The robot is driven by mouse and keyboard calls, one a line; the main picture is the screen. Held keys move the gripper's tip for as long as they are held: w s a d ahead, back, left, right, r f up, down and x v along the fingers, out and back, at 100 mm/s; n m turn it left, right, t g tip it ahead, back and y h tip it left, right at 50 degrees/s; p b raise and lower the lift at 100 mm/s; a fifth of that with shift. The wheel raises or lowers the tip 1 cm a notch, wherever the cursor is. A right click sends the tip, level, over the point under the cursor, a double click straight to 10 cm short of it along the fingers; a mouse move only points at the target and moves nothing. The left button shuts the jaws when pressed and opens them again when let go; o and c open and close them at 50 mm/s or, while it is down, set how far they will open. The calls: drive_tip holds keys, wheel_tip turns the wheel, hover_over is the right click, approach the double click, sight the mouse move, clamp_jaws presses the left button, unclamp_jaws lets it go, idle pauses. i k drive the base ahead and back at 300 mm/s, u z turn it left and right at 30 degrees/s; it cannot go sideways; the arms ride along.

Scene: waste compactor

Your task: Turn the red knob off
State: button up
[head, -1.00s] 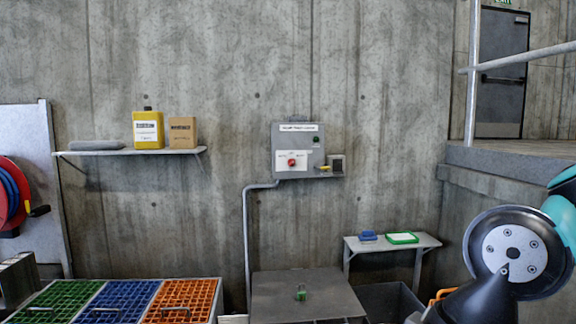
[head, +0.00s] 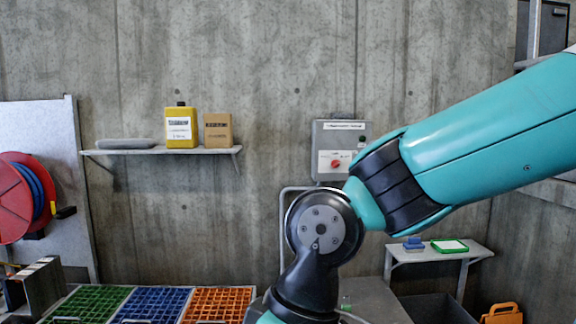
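The red knob (head: 335,163) is on a white plate on the front of a grey control box (head: 324,142) mounted on the concrete wall. The box carries a label strip along its top. My teal arm crosses the right half of the head view and hides the right and lower right parts of the box. My gripper is not in the frame; the arm runs out of the bottom edge. The knob's exact setting is too small to read.
A wall shelf (head: 160,151) holds a yellow jug (head: 181,126) and a brown box (head: 218,131). Green, blue and orange crates (head: 217,304) stand at the bottom. A small side table (head: 437,253) is at the right. A red hose reel (head: 20,198) is at the left.

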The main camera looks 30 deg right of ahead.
sight(336, 163)
drive_tip(key=u, duration=0.1)
drive_tip(key=i, duration=0.8)
drive_tip(key=z, duration=0.55)
drive_tip(key=i, duration=1)
drive_tip(key=z, duration=0.65)
